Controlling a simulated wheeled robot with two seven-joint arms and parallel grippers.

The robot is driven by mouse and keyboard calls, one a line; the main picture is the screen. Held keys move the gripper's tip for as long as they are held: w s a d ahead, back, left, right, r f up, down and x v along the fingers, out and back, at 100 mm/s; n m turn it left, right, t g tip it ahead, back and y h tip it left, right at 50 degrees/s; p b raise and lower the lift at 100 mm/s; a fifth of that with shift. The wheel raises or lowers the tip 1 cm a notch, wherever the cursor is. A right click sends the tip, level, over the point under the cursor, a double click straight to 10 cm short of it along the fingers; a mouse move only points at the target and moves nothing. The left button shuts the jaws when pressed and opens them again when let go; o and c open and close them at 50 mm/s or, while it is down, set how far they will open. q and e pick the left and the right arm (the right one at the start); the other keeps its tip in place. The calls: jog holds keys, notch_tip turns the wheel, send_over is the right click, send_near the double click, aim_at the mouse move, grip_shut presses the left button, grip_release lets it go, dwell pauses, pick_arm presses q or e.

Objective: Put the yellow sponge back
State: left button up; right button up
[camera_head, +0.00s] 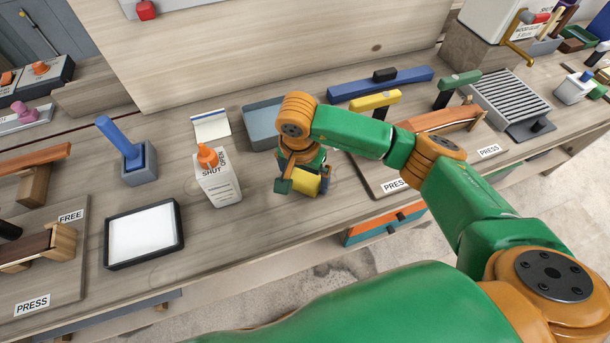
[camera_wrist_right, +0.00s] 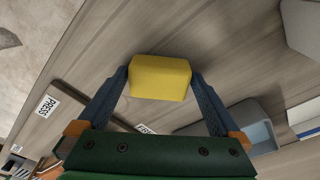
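The yellow sponge (camera_head: 306,183) is between the fingers of my right gripper (camera_head: 300,184), over the bench near its front edge. In the right wrist view, both fingers press on the sides of the sponge (camera_wrist_right: 160,78), so the gripper (camera_wrist_right: 161,82) is shut on it. I cannot tell whether the sponge touches the bench top. A shallow grey-blue tray (camera_head: 258,124) lies just behind and left of the gripper, partly hidden by my arm; it also shows in the wrist view (camera_wrist_right: 262,137). My left gripper is not in view.
A white bottle with an orange cap (camera_head: 218,182) stands left of the gripper. A black-framed white pad (camera_head: 143,235) and a blue-handled tool in a holder (camera_head: 129,154) are further left. A board with a PRESS label (camera_head: 393,186) lies right. A blue bar (camera_head: 383,84) lies behind.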

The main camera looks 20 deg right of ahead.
aim_at(302, 182)
jog(key=shift+r+p, duration=0.25)
jog(key=shift+p, duration=0.05)
notch_tip(302, 182, up, 12)
jog(key=s+a, duration=0.1)
jog(key=shift+b, duration=0.4)
jog(key=shift+f, duration=0.15)
